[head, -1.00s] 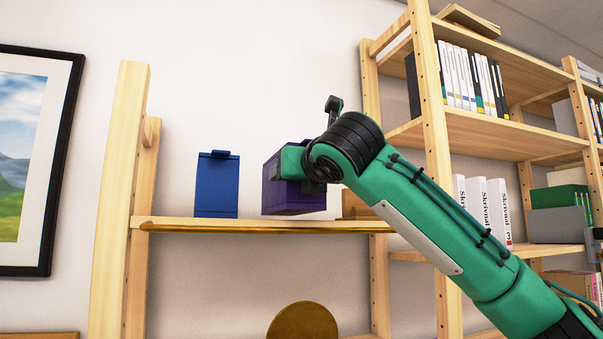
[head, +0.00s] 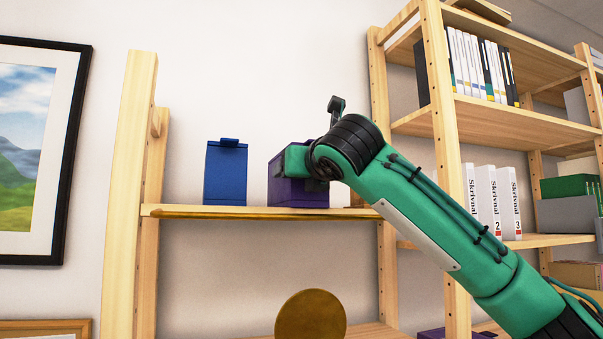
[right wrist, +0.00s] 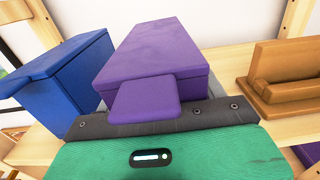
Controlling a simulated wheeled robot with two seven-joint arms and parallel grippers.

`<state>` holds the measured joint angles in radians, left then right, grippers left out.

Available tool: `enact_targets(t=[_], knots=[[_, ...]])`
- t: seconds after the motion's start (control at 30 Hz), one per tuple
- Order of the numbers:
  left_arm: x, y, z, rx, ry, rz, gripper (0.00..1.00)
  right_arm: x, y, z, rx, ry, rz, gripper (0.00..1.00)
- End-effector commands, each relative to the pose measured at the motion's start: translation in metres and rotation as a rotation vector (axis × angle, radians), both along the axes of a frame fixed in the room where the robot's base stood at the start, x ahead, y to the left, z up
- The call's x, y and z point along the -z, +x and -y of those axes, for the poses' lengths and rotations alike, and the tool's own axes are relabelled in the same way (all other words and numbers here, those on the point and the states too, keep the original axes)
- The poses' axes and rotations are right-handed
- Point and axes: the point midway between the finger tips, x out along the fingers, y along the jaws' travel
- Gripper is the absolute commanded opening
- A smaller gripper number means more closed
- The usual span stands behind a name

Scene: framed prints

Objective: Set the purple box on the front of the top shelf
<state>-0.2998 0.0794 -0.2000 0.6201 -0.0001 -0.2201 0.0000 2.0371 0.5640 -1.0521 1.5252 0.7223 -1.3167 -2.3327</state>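The purple box (head: 287,192) is upright at the top shelf (head: 200,211) of the low pale-wood unit, its base at or very near the board by the front edge. The right wrist view shows its purple lid (right wrist: 160,50) and front tab directly ahead of my green gripper body. My right gripper (head: 300,163) reaches in from the right and appears shut on the box, with grey finger parts at both its sides. The fingertips are mostly hidden. My left gripper is not in view.
A blue box (head: 225,173) stands just left of the purple box, with a narrow gap. A brown wooden object (right wrist: 285,80) sits to its right on the shelf. A taller bookcase (head: 440,130) with books stands at the right. A round gold disc (head: 310,315) is below.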

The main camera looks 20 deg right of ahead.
Motion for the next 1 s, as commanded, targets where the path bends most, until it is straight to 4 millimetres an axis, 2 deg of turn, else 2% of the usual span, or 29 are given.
enact_targets(t=[0.03,0.1,0.47,0.67,1.0], knots=[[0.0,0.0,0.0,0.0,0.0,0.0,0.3,-0.001,0.0,0.0,0.0,0.0,0.001,0.81],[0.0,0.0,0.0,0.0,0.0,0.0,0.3,0.0,0.0,0.0,0.0,0.0,0.0,0.91],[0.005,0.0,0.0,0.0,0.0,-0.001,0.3,0.003,-0.004,0.0,0.0,0.0,-0.004,0.91],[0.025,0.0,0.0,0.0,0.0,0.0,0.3,0.006,-0.034,0.001,-0.001,-0.001,0.001,0.91],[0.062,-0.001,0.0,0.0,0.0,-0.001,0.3,0.004,-0.109,0.003,-0.001,0.0,0.002,0.91]])
